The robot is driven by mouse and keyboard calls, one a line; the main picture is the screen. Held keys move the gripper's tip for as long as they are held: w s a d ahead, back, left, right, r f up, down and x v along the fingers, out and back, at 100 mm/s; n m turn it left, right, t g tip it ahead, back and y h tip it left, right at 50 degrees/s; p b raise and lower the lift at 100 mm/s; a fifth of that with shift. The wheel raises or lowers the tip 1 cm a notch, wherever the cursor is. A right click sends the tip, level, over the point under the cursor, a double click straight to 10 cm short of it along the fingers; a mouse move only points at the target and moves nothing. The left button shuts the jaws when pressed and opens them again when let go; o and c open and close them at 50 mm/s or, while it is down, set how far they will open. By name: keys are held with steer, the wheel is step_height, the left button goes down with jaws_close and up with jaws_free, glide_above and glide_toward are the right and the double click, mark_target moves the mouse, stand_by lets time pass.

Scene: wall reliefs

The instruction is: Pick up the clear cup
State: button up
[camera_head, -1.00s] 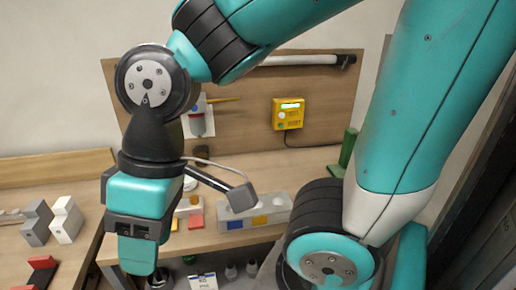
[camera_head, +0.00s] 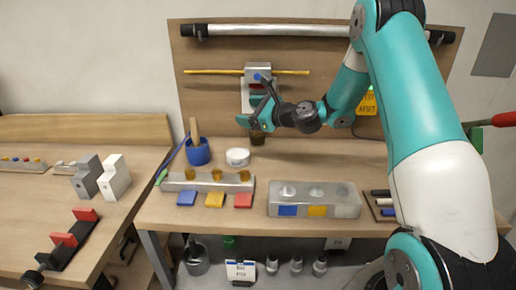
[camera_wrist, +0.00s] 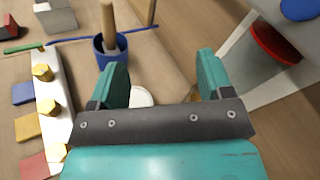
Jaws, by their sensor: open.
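My gripper (camera_head: 258,112) is open and empty, tilted over the back of the right bench, in front of the wall panel. In the wrist view its two teal fingers (camera_wrist: 162,66) stand wide apart. A small dark, see-through-looking cup (camera_head: 257,136) stands on the bench just below my gripper, partly covered by it; I cannot tell for sure that it is the clear cup.
A blue cup (camera_head: 198,152) with a wooden handle and a white round tin (camera_head: 237,157) stand close by. Blocks with coloured squares (camera_head: 315,200) lie along the front. A grey wall device (camera_head: 257,72) and a yellow rod (camera_head: 212,72) are close behind my gripper.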

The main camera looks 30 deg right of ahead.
mark_target(271, 150)
steer(key=d+f+m+t+h, duration=0.3)
steer(key=d+f+m+h, duration=0.15)
steer(key=d+m, duration=0.4)
steer(key=shift+n+y, duration=0.35)
steer(key=shift+y, duration=0.1)
steer(key=f, duration=0.2)
steer(key=d+f, duration=0.1)
steer(key=f, duration=0.2)
steer(key=w+f, duration=0.1)
steer(key=f, duration=0.2)
steer(key=shift+d+f+b, duration=0.15)
steer(key=shift+f+b, duration=0.1)
steer(key=shift+b, duration=0.15)
steer(key=shift+w+r+p, duration=0.3)
steer(key=shift+w+r, duration=0.05)
steer(key=shift+w, duration=0.35)
steer(key=shift+w+a+f+p, duration=0.1)
steer(key=shift+w+a+p, duration=0.15)
steer(key=shift+w, duration=0.7)
steer(key=shift+w+a+r+p, duration=0.1)
steer(key=shift+w+a+p, duration=0.1)
steer(key=shift+w, duration=0.8)
steer(key=shift+w+a+f+p, duration=0.1)
steer(key=shift+w+a+p, duration=0.15)
steer(key=shift+w, duration=0.7)
steer(key=c, duration=0.6)
steer(key=shift+c, duration=0.2)
